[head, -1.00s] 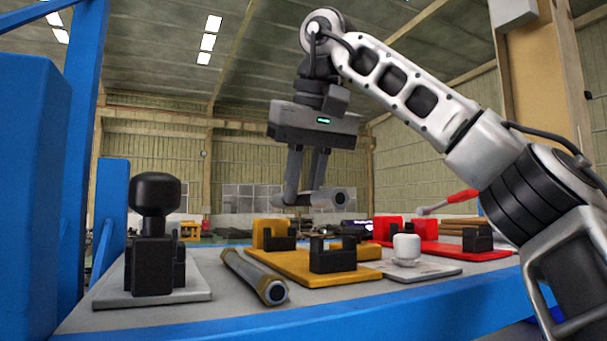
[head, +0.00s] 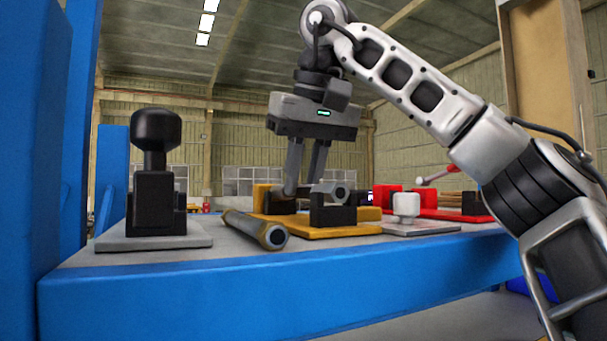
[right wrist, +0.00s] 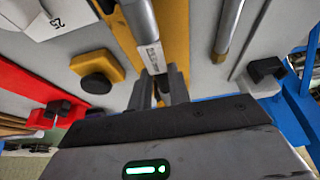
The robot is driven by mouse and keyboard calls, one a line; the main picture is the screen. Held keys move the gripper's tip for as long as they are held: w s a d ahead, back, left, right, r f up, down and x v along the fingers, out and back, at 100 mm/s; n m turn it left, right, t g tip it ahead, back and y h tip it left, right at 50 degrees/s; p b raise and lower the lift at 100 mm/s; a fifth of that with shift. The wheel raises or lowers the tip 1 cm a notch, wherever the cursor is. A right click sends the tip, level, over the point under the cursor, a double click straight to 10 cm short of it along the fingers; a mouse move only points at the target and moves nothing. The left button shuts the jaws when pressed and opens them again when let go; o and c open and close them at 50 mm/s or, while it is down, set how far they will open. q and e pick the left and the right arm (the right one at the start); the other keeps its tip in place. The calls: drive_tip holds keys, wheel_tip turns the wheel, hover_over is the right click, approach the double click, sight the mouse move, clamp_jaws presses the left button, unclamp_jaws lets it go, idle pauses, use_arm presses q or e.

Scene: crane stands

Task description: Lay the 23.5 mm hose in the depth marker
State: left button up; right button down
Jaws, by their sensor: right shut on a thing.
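A grey hose (head: 333,189) is held in my right gripper (head: 303,187), which is shut on it from above. Its near end shows at the top of a black cradle (head: 333,212) on a yellow stand (head: 375,229). I cannot tell whether it touches the cradle. The stand appears to be the depth marker. In the right wrist view, the held hose (right wrist: 142,20) runs along the yellow plate (right wrist: 175,30), with a white label too small to read clearly. The fingers hide part of it. My left gripper is not in view.
Another grey hose (head: 255,229) lies on the table left of the yellow stand. A black knobbed device (head: 155,175) stands on a grey plate at the left. A white piece (head: 406,205) and a red stand (head: 425,217) are at the right. The table has a blue front edge (head: 270,280).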

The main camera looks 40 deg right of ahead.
drive_tip(key=c, duration=1.2)
unclamp_jaws()
drive_tip(key=shift+c, duration=0.2)
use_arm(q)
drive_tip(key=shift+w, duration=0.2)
use_arm(e)
drive_tip(key=p+v, duration=0.4)
drive_tip(key=v, duration=0.4)
drive_tip(key=shift+w+r, duration=0.1)
drive_tip(key=shift+w, duration=0.05)
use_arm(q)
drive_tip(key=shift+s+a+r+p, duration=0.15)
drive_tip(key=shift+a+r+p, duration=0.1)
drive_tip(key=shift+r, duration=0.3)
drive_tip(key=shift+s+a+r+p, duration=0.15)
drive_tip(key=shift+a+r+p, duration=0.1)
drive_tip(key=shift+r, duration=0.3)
use_arm(e)
drive_tip(key=v, duration=0.8)
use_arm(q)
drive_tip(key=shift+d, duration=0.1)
